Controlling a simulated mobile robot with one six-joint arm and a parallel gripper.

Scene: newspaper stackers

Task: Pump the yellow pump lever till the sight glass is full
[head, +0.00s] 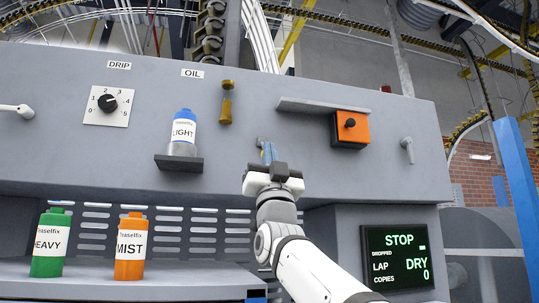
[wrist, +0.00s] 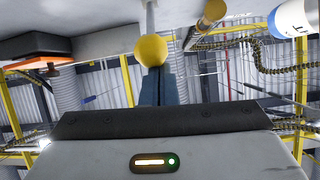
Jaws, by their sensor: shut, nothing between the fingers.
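The yellow pump lever (wrist: 151,50) shows in the wrist view as a round yellow knob on a pale stem that runs up to the grey panel. In the head view the knob is hidden by my gripper. My gripper (head: 267,149) is shut and empty, with its blue fingers pointing at the panel. In the wrist view the fingertips (wrist: 156,72) appear right at the knob's lower edge; I cannot tell whether they touch it. A brass-coloured tube (head: 227,103) on the panel, also in the wrist view (wrist: 210,14), may be the sight glass. Its level is not readable.
Left of my gripper, a LIGHT bottle (head: 182,130) stands on a small shelf (head: 179,163). To the right are an orange box (head: 350,130) under a ledge (head: 335,108) and a grey handle (head: 408,150). Green (head: 51,243) and orange (head: 131,247) bottles stand below left.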

